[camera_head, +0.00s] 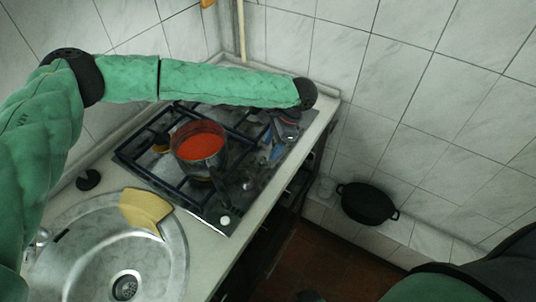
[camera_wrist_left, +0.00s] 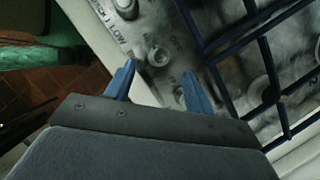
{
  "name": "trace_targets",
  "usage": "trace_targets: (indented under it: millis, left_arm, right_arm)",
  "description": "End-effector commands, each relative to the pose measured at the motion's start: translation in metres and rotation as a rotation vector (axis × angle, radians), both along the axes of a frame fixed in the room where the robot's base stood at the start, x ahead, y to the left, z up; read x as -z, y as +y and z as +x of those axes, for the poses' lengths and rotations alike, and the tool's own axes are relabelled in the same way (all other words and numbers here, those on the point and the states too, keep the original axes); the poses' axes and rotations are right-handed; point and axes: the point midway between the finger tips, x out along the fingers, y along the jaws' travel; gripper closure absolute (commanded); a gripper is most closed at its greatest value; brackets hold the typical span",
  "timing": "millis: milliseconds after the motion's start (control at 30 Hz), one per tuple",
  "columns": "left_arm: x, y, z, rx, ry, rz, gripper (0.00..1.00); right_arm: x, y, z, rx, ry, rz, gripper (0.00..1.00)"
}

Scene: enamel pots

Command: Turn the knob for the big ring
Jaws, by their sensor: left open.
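The gas hob (camera_head: 150,176) has dark pan grates and a row of knobs along its front edge. A pale knob (camera_head: 225,220) is at its near corner and a metal knob (camera_head: 248,184) is farther along. My left gripper (camera_head: 276,151) points down over the far part of the knob edge. In the left wrist view its blue fingers (camera_wrist_left: 159,84) are apart with nothing between them. A round metal knob (camera_wrist_left: 158,55) lies just past the fingertips, with printed marks around it. Another knob (camera_wrist_left: 126,6) is at the top edge. I cannot tell which knob serves the big ring.
A pot of red food (camera_head: 201,147) stands on the hob, its handle toward the front. A round sink (camera_head: 80,240) with a yellow cloth (camera_head: 145,210) is at the lower left. A black pan (camera_head: 367,203) sits on a low tiled ledge to the right.

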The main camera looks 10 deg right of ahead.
Motion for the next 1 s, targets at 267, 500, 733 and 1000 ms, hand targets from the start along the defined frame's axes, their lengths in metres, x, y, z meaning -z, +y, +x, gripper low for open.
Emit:
trace_targets:
  millis: [267,500,733,1000]
  left_arm:
    - [-0.016,-0.007,0.0,0.001,0.0,0.0,0.46]
    - [-0.018,-0.007,0.0,0.001,0.0,-0.001,0.46]
    - [-0.017,-0.007,0.0,0.001,0.0,-0.001,0.46]
    - [-0.038,-0.007,0.0,0.0,0.0,-0.001,0.46]
  right_arm:
    - [-0.014,0.004,0.006,0.003,0.008,0.004,0.64]
    - [-0.015,0.004,0.006,0.004,0.009,0.004,0.64]
    - [-0.015,0.004,0.006,0.003,0.008,0.003,0.64]
    - [0.002,-0.003,-0.015,0.001,0.021,-0.004,0.64]
